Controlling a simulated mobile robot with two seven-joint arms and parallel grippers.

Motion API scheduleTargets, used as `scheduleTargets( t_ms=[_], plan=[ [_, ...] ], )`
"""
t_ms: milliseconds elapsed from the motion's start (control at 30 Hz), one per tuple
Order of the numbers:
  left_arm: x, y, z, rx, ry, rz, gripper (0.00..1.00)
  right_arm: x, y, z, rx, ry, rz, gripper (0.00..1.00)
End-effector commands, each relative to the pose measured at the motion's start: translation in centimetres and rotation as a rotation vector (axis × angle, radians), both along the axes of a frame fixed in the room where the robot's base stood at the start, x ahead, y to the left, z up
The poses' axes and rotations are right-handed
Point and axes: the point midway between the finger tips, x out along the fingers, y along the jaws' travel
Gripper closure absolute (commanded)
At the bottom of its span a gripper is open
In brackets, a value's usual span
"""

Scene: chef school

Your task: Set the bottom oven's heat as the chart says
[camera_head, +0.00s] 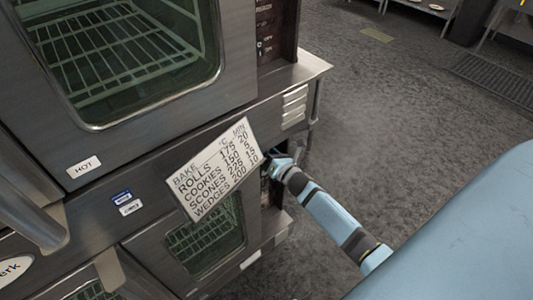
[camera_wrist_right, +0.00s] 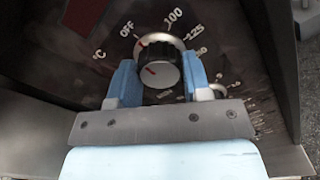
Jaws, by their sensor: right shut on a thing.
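The chart (camera_head: 214,168), a white card headed BAKE, °C and MIN, hangs tilted on the oven front. It lists rolls 175, cookies 150, scones about 225 and wedges 200; the small minute figures are harder to read. The bottom oven (camera_head: 137,244) is below it. My right gripper (camera_head: 272,166) is at the bottom oven's right-hand panel, partly behind the card. In the wrist view its blue fingers (camera_wrist_right: 160,85) are shut on the heat knob (camera_wrist_right: 158,54), one on each side. The knob's red line points left and slightly up, near OFF. My left gripper is not in view.
The top oven (camera_head: 235,65), labelled HOT, stands above with its glass door shut. Dial marks OFF, 100 and 125 show around the knob; those lower right are partly hidden. A smaller dial (camera_wrist_right: 218,90) is below right. Open grey floor (camera_head: 400,120) lies right.

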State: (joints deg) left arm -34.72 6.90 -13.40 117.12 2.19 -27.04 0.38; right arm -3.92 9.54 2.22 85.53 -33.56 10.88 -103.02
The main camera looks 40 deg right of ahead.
Motion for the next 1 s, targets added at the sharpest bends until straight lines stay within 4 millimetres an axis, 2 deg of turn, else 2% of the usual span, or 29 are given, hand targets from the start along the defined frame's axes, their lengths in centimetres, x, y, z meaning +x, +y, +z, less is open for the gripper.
scheduleTargets(
  t_ms=[367, 1000],
  plan=[
    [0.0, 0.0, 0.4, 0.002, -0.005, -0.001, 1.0, 0.0, 0.0, 0.0, 0.168, 0.013, 0.0, 0.79],
    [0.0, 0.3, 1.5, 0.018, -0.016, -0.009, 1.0, 0.0, 0.0, 0.2, 0.766, 0.06, 0.0, 0.79]
  ],
)
